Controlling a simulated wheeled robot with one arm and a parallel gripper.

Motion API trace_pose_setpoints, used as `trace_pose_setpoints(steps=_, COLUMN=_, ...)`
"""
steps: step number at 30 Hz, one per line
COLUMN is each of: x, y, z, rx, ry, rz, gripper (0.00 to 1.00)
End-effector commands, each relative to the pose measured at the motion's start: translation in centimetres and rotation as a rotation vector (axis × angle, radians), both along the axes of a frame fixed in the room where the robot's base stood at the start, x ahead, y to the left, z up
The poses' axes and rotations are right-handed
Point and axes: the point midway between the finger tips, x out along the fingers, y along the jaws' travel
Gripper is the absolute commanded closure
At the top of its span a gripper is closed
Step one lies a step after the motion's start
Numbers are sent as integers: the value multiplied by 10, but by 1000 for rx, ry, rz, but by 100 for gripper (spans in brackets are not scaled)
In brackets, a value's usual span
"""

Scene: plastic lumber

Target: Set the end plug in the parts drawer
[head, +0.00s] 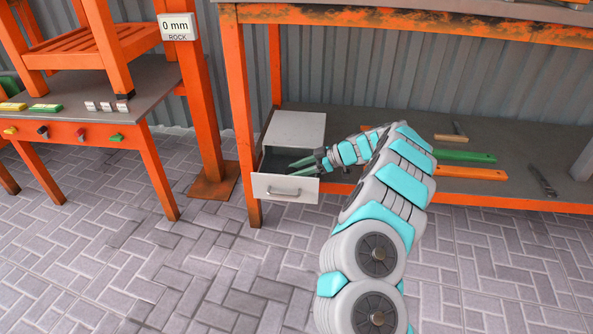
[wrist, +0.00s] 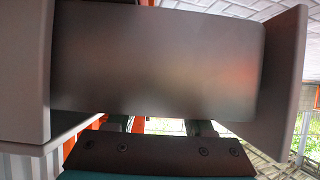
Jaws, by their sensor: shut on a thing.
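The parts drawer (head: 287,187) is pulled out of a small light grey cabinet (head: 296,131) on the lower shelf of the orange bench. My gripper (head: 304,167) reaches in from the right, its greenish fingers over the open drawer. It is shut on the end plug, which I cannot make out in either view. In the wrist view a broad grey drawer panel (wrist: 155,60) fills the middle and hides the fingertips. The drawer front (wrist: 285,85) stands at the right there. I cannot tell whether the plug touches the drawer.
On the shelf to the right lie a green bar (head: 465,156), an orange bar (head: 470,172), a wooden-handled tool (head: 452,133) and a dark tool (head: 543,181). An orange bench leg (head: 240,110) stands just left of the cabinet. A side table (head: 90,90) is farther left. The paved floor in front is clear.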

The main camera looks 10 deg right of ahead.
Motion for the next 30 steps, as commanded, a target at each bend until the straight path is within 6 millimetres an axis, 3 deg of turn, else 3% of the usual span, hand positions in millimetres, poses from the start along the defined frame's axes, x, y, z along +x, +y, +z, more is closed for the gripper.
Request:
trace_pose_setpoints(steps=7, x=0, y=0, z=-2, rx=0, ry=-1, rz=0, gripper=100)
trace_pose_setpoints(steps=8, x=0, y=0, z=-1, rx=0, ry=-1, rz=0, gripper=44)
trace_pose_setpoints(steps=15, x=0, y=0, z=-1, rx=0, ry=-1, rz=0, gripper=18)
trace_pose_setpoints(steps=26, x=0, y=0, z=2, rx=0, ry=0, rz=0, gripper=18)
trace_pose_setpoints(steps=30, x=-2, y=-10, z=6, rx=-2, ry=-3, rz=-2, gripper=18)
